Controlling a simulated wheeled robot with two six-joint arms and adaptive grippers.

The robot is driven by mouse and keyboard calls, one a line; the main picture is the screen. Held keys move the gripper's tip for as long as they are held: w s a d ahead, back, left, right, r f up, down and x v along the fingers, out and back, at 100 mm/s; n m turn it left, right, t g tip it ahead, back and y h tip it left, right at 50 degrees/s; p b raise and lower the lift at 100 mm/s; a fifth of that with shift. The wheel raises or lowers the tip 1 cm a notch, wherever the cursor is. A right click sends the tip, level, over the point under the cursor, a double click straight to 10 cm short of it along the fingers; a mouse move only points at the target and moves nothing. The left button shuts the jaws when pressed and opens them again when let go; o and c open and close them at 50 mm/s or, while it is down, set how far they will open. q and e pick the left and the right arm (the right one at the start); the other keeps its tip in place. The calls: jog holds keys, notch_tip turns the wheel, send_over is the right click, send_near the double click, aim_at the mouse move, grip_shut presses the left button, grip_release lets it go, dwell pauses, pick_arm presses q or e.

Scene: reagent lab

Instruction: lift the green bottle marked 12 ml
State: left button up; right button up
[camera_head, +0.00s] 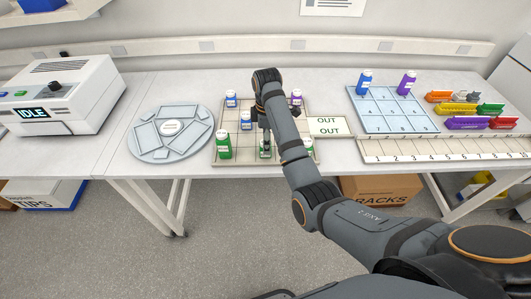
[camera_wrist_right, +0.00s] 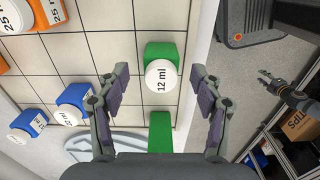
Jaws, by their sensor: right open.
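The green bottle marked 12 ml (camera_wrist_right: 162,76) stands upright on a gridded tray (camera_wrist_right: 105,18), its white cap facing the wrist camera. My right gripper (camera_wrist_right: 158,92) is open above it, with one finger on each side and gaps between fingers and cap. In the head view, my right gripper (camera_head: 265,143) hangs over a green bottle (camera_head: 265,152) in the tray's front row, mostly covering it. Another green bottle (camera_head: 223,146) stands to its left. A small gripper (camera_wrist_right: 264,78), apparently my left, shows at the wrist view's right edge, too small to read.
A third green bottle (camera_head: 308,144) stands at front right. A round plate (camera_head: 140,153) lies left; an OUT card (camera_head: 327,126) and blue grid (camera_head: 390,112) lie right.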

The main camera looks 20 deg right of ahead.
jog(key=shift+a+f+p, duration=0.2)
jog(key=shift+f+p, duration=0.45)
jog(key=shift+f, duration=1.3)
jog(key=c, duration=1.2)
jog(key=shift+r, duration=0.1)
